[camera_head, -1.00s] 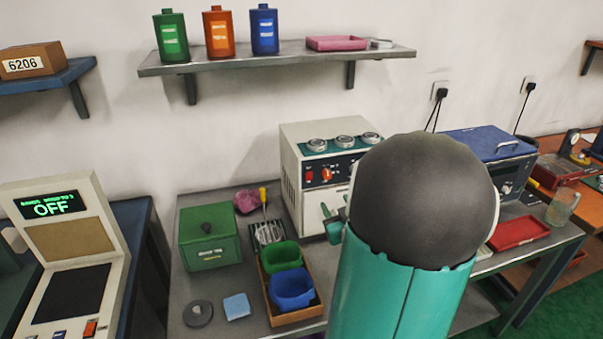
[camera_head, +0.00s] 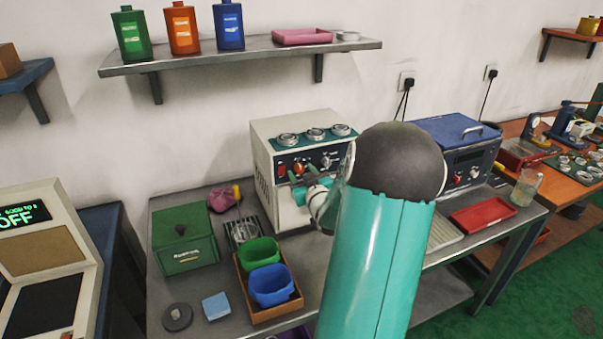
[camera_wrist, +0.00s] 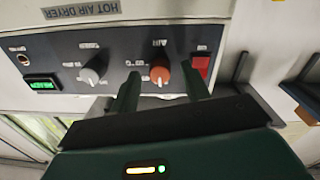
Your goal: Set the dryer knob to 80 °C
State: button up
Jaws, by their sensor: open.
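The hot air dryer is a cream box (camera_head: 262,185) with a dark front panel, left of my arm in the head view. In the wrist view its panel (camera_wrist: 120,52) appears upside down, with an orange-red knob (camera_wrist: 160,70) and a grey knob (camera_wrist: 93,74) to its left. My gripper (camera_wrist: 160,84) is open; its two dark green fingers appear on either side of the orange-red knob. I cannot tell whether they touch it or how deep they reach. In the head view my gripper (camera_head: 305,178) is at the panel front. The dial marks are too small to read.
The panel also has a red switch (camera_wrist: 200,67) and a lit green display (camera_wrist: 43,84). A tray with a green bin (camera_head: 261,252) and a blue bin (camera_head: 271,288) lies in front of the dryer. A blue-topped machine (camera_head: 452,132) stands to the right.

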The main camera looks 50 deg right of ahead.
jog(key=shift+w+d, duration=0.25)
jog(key=shift+w, duration=0.15)
jog(key=c, duration=1)
